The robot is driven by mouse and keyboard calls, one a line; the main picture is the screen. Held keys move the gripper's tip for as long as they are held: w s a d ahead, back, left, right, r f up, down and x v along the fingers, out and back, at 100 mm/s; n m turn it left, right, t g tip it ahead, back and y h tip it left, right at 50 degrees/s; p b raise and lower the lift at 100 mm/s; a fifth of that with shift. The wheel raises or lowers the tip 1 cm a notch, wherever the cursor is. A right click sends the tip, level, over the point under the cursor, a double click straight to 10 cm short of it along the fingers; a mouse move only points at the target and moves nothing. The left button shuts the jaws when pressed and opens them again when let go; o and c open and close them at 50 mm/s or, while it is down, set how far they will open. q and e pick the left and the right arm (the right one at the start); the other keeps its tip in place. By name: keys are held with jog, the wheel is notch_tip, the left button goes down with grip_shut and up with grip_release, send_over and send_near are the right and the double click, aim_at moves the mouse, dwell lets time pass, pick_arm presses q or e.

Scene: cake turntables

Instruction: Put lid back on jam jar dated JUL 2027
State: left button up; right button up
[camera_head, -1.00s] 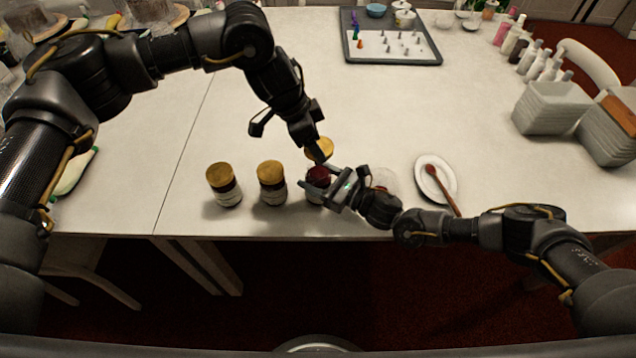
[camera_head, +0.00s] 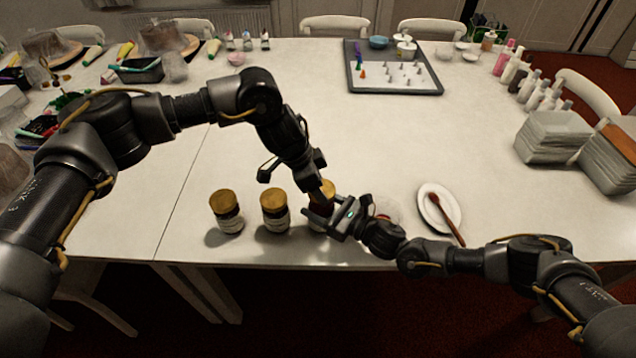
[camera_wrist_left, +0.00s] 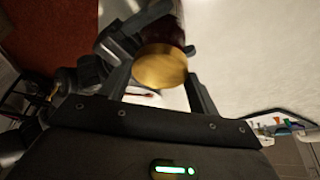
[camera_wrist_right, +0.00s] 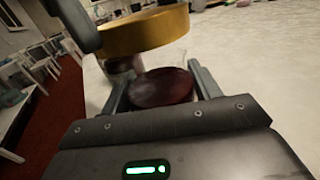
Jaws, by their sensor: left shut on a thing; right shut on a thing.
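The open jam jar (camera_head: 317,225) stands at the right end of a row near the table's front edge. Its dark red top (camera_wrist_right: 163,88) shows uncovered in the right wrist view. My right gripper (camera_head: 330,217) is shut around this jar from the right. My left gripper (camera_head: 318,183) is shut on a gold lid (camera_head: 329,188) and holds it just above the jar. In the right wrist view the lid (camera_wrist_right: 145,30) is apart from the jar top and off to its upper left. The lid also shows in the left wrist view (camera_wrist_left: 160,66). No date is readable.
Two jars with gold lids, a left one (camera_head: 226,212) and a middle one (camera_head: 274,210), stand left of the held jar. A white saucer (camera_head: 428,211) with a brown spoon (camera_head: 447,211) lies to the right. A grey tray (camera_head: 428,88) is farther back. The table's middle is clear.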

pick_arm(q)
jog(key=shift+f, duration=0.8)
jog(key=shift+f, duration=0.55)
pick_arm(e)
grip_shut()
pick_arm(q)
jog(key=m, duration=0.1)
jog(key=m+g, duration=0.1)
jog(key=m, duration=0.1)
jog(key=m+g, duration=0.1)
jog(key=m, duration=0.1)
jog(key=shift+w, duration=0.3)
jog(key=m, duration=0.2)
jog(key=m+g, duration=0.1)
jog(key=m, duration=0.1)
jog(key=shift+w+d+f+y, duration=0.1)
jog(key=shift+d+y, duration=0.05)
jog(key=shift+y, duration=0.15)
jog(key=shift+d+m+g+y, duration=0.15)
jog(key=shift+m+g+y, duration=0.45)
jog(key=shift+m, duration=1.35)
jog(key=shift+d+m+g+y, duration=0.15)
jog(key=shift+m+g+y, duration=0.4)
jog(key=shift+m, duration=1.4)
